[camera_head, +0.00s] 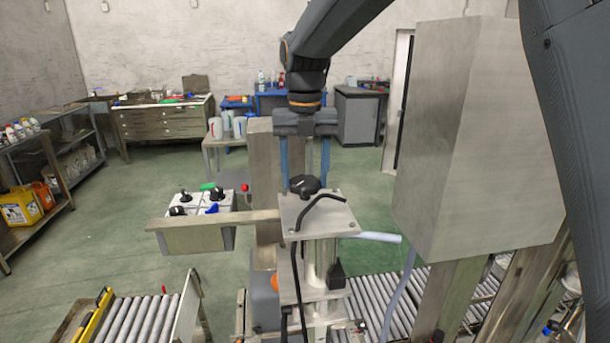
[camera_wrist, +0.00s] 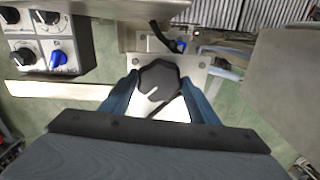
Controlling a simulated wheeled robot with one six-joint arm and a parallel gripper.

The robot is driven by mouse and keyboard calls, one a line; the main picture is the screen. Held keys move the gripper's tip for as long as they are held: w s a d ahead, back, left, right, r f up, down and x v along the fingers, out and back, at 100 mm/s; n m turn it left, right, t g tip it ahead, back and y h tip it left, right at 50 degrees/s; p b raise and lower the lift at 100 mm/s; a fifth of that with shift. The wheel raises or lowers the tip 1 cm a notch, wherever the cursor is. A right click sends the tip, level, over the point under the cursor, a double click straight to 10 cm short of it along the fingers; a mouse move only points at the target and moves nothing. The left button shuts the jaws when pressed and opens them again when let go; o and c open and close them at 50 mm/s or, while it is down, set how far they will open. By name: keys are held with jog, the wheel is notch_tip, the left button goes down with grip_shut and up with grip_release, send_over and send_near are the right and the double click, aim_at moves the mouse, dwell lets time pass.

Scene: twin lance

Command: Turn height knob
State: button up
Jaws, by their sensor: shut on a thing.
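The height knob (camera_head: 305,184) is a black lobed knob on top of a metal plate (camera_head: 327,222) on the machine's column. My gripper (camera_head: 305,178) points straight down over the plate, with one blue finger on each side of the knob. In the wrist view my gripper (camera_wrist: 158,90) is shut on the knob, its fingers at the knob's left and right sides. The lower part of the knob's shaft is hidden.
A control box (camera_head: 208,201) with black and blue knobs stands left of the plate; it also shows in the wrist view (camera_wrist: 40,45). A large metal cabinet (camera_head: 470,140) is close on the right. A black bent handle (camera_head: 318,208) lies near the knob. Roller conveyors (camera_head: 140,318) run below.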

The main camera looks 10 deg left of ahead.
aim_at(305, 180)
jog(key=shift+r, duration=0.15)
jog(key=o, duration=1.1)
jog(key=shift+r+b, duration=1.3)
jog(key=shift+r, duration=2.55)
